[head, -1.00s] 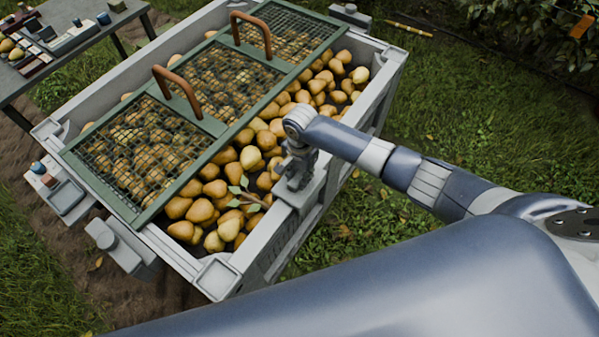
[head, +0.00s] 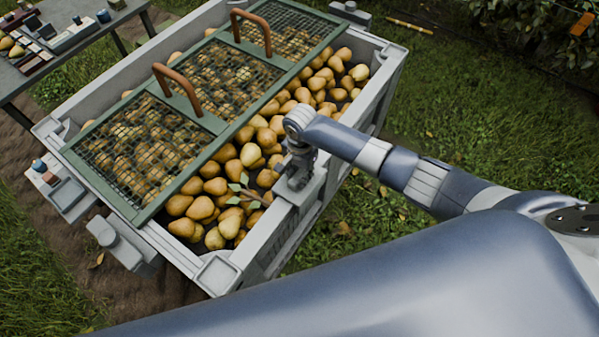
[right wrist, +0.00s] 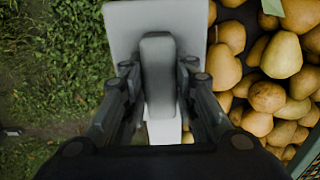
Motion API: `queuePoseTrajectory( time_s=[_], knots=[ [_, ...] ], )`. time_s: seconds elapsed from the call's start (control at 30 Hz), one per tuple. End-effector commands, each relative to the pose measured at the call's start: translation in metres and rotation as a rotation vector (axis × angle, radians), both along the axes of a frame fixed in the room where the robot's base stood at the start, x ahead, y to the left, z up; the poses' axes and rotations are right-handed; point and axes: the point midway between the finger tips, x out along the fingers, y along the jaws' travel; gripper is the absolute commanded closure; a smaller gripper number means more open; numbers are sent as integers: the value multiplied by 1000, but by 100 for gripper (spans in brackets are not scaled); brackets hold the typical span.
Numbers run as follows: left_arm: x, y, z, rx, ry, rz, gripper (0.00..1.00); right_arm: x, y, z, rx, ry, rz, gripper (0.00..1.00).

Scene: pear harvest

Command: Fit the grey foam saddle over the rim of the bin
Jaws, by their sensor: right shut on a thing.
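The grey foam saddle (head: 313,188) is at the near right long rim (head: 257,236) of the bin. In the right wrist view the saddle is a pale plate (right wrist: 121,32) with a raised grip block. My right gripper (head: 294,180) is shut on that block, with a finger on each side, and it also shows in the right wrist view (right wrist: 158,88). The saddle lies along the rim line, but its underside is hidden, so I cannot tell whether it is fully seated. My left gripper is not in view.
Pears (head: 207,187) fill the bin beside the saddle. A green mesh cover (head: 215,124) with two brown handles lies over the bin's left part. A leafy twig (head: 243,190) lies on the pears near the gripper. Grass (head: 470,130) is outside the rim. A table (head: 75,50) stands at upper left.

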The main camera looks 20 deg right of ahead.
Motion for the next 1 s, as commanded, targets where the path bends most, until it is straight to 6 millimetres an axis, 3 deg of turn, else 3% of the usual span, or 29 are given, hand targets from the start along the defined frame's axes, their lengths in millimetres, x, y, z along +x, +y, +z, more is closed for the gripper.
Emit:
queuePoseTrajectory(
  time_s=[0.1,0.13,0.23,0.67,0.83,1.0],
  knots=[
    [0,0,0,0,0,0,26,0,0,0,1,-1,0,100],
    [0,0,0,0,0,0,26,0,0,0,1,-1,0,72],
    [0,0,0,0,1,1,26,0,0,0,1,-1,0,51],
    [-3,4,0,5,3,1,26,1,0,6,2,-2,0,51],
    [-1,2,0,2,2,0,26,1,-1,31,2,-4,0,51],
    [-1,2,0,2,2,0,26,1,-1,70,1,-5,1,51]
  ],
)
